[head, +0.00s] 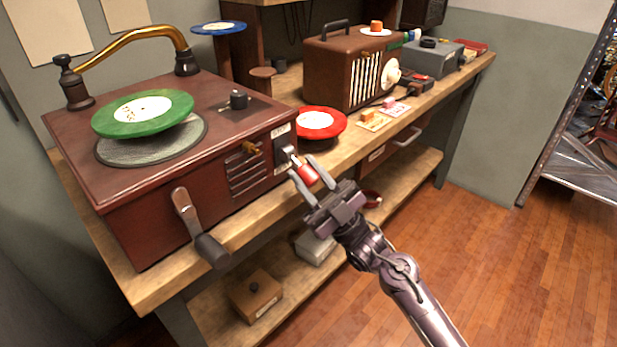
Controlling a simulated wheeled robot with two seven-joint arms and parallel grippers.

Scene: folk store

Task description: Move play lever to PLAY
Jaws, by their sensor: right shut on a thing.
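The brown record player (190,160) stands on the left part of the wooden bench. A green record (115,122) sits above its grey turntable mat, slightly tilted. The play lever (305,173) has a red tip and sticks out from a dark plate (281,150) with a small light label at the right end of the player's front. My right gripper (306,175) is at the front of the player, shut on the lever's red tip, with one finger on each side. The fingers partly cover the lever. The label is too small to read. My left gripper is not in view.
A hand crank (200,232) juts out from the player's front. A red record (318,122) lies to the right of the player, close to the gripper. A brown radio (345,70) stands farther back. The floor (500,260) at right is clear.

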